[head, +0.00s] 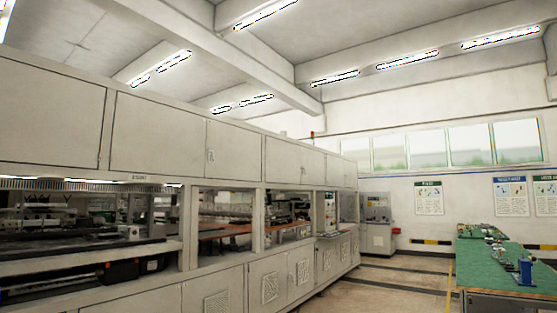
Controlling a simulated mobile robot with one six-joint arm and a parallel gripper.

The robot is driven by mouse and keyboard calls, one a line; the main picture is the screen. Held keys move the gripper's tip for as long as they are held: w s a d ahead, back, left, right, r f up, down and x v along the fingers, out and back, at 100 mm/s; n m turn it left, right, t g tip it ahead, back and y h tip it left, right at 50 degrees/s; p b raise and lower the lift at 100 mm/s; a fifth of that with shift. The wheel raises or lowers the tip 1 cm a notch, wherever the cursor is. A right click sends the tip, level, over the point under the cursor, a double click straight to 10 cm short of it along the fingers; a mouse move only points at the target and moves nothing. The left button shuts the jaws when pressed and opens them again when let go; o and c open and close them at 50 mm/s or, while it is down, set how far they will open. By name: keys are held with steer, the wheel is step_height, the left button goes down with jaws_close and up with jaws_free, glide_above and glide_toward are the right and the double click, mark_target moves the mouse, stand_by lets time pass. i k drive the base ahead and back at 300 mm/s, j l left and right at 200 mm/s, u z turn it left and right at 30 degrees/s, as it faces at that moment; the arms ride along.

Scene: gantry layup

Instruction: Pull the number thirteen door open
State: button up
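A long white machine housing runs from the left edge back toward the middle, with a row of shut upper doors (155,137) along its top. Lower doors (266,282) with square vent panels line its base and look shut. A small handle or latch shows on one upper door (234,150). I cannot read a number thirteen on any door; a small label strip below the upper doors is too small to read. My gripper is not in view.
Open bays in the housing show machinery, including a dark unit (135,268) at the left. A green-topped bench (490,262) with small devices stands at the right. A grey cabinet (376,225) stands at the back. Floor (395,285) between housing and bench is clear.

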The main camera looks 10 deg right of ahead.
mark_target(237, 151)
steer(key=i, duration=3.2)
steer(key=l+z, duration=0.05)
steer(key=l, duration=0.05)
